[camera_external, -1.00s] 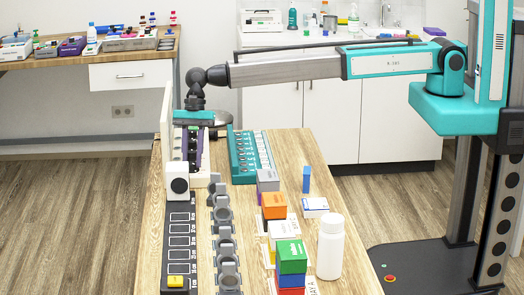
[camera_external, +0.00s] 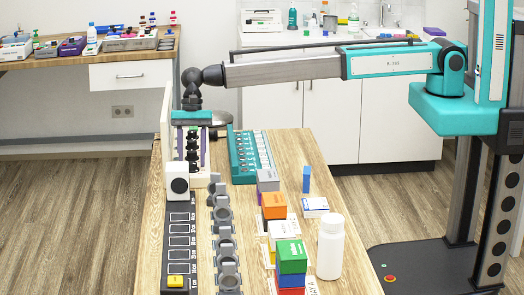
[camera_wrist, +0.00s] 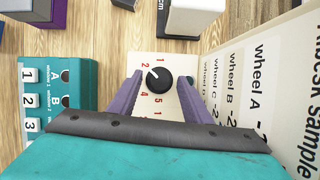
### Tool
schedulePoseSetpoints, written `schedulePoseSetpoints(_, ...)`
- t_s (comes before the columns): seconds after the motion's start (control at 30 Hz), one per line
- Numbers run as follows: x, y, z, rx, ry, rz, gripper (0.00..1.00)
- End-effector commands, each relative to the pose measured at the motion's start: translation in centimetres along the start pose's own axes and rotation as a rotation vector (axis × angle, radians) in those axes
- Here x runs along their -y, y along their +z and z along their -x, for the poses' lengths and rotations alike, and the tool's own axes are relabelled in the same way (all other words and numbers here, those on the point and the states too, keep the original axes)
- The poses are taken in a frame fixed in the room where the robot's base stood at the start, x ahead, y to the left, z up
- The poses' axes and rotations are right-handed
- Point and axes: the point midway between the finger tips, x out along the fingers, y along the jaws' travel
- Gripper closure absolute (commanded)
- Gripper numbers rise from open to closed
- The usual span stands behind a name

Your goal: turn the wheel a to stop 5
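In the wrist view a black round knob (camera_wrist: 158,77) with a white pointer mark sits on a cream plate (camera_wrist: 158,115) with red numbers around it. The mark points to the upper left, between the red 1 at the top and the 2 at the upper left; 4 and 5 are lower. My gripper (camera_wrist: 160,79) has its two purple fingers on either side of the knob, with gaps between them and it.
An upright white board (camera_wrist: 268,75) with wheel names is close on the right in the wrist view. A teal numbered rack (camera_wrist: 75,84) is on the left. Grey holders (camera_external: 222,215), coloured boxes (camera_external: 292,258) and a white bottle (camera_external: 330,246) stand nearer on the table.

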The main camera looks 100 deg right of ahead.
Motion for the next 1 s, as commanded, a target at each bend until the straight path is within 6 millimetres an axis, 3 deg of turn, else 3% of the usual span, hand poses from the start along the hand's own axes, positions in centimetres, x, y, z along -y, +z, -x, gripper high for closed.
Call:
schedulePoseSetpoints(0.27,0.0,0.0,0.2,0.000,-0.001,0.000,0.55)
schedulePoseSetpoints(0.47,0.0,-0.1,1.4,0.000,-0.001,-0.001,0.55)
schedulePoseSetpoints(1.0,0.1,-0.1,9.1,0.000,-0.002,-0.001,0.55)
